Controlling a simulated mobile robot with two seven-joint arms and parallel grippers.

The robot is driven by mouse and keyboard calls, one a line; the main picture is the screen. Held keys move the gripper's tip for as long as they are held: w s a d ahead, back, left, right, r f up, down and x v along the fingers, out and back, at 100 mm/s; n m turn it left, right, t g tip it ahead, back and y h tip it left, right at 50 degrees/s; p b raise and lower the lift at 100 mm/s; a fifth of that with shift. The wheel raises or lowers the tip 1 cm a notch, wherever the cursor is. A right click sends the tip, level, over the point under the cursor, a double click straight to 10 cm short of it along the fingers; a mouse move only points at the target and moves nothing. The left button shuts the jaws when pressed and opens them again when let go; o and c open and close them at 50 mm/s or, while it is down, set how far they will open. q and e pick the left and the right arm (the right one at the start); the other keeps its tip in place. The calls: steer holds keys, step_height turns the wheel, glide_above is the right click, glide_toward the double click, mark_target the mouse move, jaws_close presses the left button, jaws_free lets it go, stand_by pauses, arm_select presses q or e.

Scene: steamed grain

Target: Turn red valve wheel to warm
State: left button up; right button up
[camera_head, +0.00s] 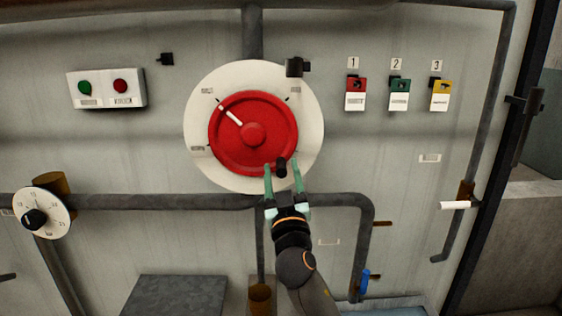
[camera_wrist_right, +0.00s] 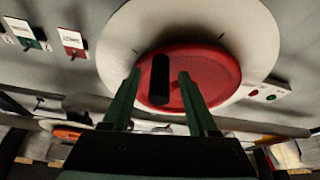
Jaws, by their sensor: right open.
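The red valve wheel (camera_head: 233,152) sits on a round white dial plate (camera_head: 199,155) on the grey wall. Its white pointer mark (camera_head: 230,116) points to the upper left, and small labels around the plate are too small to read. A black handle knob (camera_head: 281,166) sticks out at the wheel's lower right. My right gripper (camera_head: 283,169) is open at that knob, with one finger on each side. In the right wrist view the black knob (camera_wrist_right: 160,78) stands between the two green fingers (camera_wrist_right: 159,76), with gaps on both sides. My left gripper is not in view.
A box with green and red buttons (camera_head: 107,89) is at the upper left. A black-knobbed dial (camera_head: 41,213) is at the lower left. Red, green and yellow tags (camera_head: 398,93) hang at the right. Grey pipes (camera_head: 170,202) run below the wheel.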

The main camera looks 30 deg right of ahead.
steer(key=shift+w+d+r, duration=0.15)
steer(key=shift+w+d, duration=0.05)
steer(key=shift+w, duration=0.1)
jaws_close()
stand_by(0.5)
stand_by(1.0)
